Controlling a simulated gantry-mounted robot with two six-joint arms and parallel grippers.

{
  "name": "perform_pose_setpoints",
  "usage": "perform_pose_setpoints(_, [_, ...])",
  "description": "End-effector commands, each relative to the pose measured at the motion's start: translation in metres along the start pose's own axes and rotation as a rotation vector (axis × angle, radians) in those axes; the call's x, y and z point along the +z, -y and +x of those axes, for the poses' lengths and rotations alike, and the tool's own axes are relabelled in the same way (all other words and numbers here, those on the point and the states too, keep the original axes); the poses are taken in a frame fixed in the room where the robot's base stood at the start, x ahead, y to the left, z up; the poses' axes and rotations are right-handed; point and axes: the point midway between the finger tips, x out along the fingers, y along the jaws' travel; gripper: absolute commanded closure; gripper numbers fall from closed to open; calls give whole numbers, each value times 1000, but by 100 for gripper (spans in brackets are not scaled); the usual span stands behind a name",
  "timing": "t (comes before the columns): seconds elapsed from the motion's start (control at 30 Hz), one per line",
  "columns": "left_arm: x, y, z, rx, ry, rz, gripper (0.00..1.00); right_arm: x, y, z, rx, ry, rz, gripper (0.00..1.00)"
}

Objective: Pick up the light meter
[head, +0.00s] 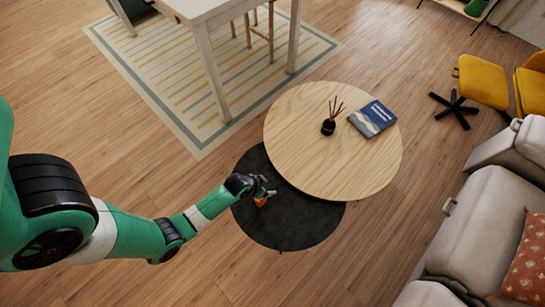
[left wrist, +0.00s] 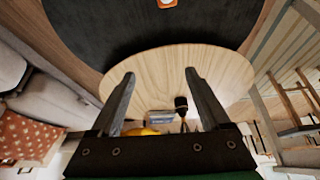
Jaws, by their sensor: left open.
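The light meter (head: 260,201) looks like a small orange thing on the low black round table, partly hidden by my left gripper (head: 264,191) in the head view. In the left wrist view an orange piece with a white face, the light meter (left wrist: 167,3), is cut off at the top edge. My left gripper also shows in the left wrist view (left wrist: 159,73), with its two dark fingers spread apart and nothing between them. It is close to the light meter in the head view; I cannot tell if they touch. My right gripper is not in view.
The black table (head: 290,225) sits partly under a higher light wood round table (head: 310,165). On the wood table are a dark reed diffuser (head: 328,126) and a blue book (head: 373,119). A grey sofa (head: 475,225) stands at the right.

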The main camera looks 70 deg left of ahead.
Motion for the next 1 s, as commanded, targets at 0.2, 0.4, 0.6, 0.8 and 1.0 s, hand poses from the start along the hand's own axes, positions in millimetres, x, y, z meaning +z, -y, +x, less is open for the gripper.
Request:
perform_pose_setpoints(0.2, [92,15,56,-23,91,-64,20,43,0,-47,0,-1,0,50])
perform_pose_setpoints(0.4, [90,17,57,-26,89,-70,20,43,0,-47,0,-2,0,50])
perform_pose_setpoints(0.6, [94,17,96,-26,88,-68,20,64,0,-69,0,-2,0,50])
perform_pose_setpoints(0.8, [95,18,119,-26,88,-68,20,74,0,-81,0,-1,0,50])
perform_pose_setpoints(1.0, [94,18,124,-26,87,-68,20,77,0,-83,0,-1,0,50])
